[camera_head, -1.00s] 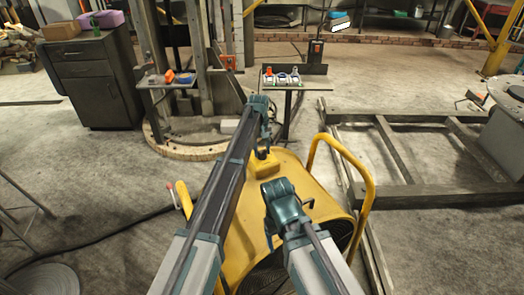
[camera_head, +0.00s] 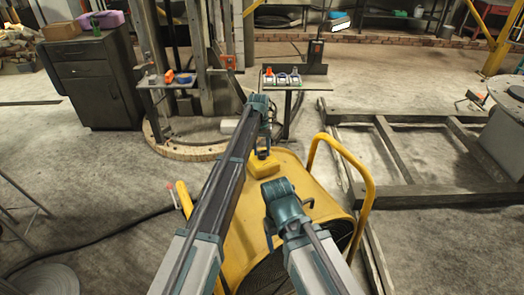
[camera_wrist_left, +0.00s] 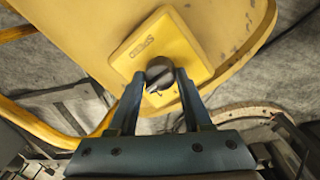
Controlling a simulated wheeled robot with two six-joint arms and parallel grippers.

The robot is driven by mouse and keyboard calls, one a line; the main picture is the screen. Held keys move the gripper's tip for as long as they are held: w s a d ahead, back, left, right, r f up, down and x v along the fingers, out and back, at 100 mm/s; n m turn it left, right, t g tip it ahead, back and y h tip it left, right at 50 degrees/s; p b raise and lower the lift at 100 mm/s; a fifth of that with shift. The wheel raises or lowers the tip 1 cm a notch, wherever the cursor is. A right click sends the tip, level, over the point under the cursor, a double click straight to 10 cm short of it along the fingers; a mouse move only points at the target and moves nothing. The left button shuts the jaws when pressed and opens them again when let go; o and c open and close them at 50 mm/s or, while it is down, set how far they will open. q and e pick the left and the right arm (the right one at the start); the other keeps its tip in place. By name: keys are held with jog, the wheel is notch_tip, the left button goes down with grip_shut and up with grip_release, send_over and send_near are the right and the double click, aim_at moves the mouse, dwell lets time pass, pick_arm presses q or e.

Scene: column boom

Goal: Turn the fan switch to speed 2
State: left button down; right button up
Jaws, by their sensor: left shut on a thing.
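The fan (camera_head: 290,177) is a yellow wheeled drum in the head view, with a raised square switch plate (camera_head: 265,169) on top. In the left wrist view the yellow plate (camera_wrist_left: 140,50) carries the word SPEED and a dark round switch knob (camera_wrist_left: 159,70) with a pale pointer mark. My left gripper (camera_wrist_left: 158,85) is shut on the knob, one finger on each side of it. In the head view the left gripper (camera_head: 264,152) reaches down onto the plate. The speed numbers cannot be read. My right arm is folded low over the fan; its fingertips are hidden.
A yellow tubular handle (camera_head: 366,190) rises on the fan's right side. A small stand (camera_head: 290,83) with several coloured items is behind. A grey cabinet (camera_head: 92,80) stands at left. A metal frame (camera_head: 420,150) lies on the floor at right.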

pick_arm(q)
jog(key=shift+c, duration=1.8)
grip_release()
jog(key=shift+a, duration=0.1)
notch_tip(320, 180, up, 14)
jog(key=p, duration=1.3)
jog(key=shift+a+p, duration=0.3)
jog(key=shift+p, duration=0.1)
jog(key=shift+f, duration=0.15)
jog(key=s+a+m+y, duration=0.1)
jog(key=s+a, duration=0.1)
jog(key=s, duration=1.8)
jog(key=s+a+m, duration=0.1)
jog(key=s+a, duration=0.2)
jog(key=s, duration=1.8)
jog(key=shift+a+y, duration=0.15)
jog(key=shift+y, duration=0.25)
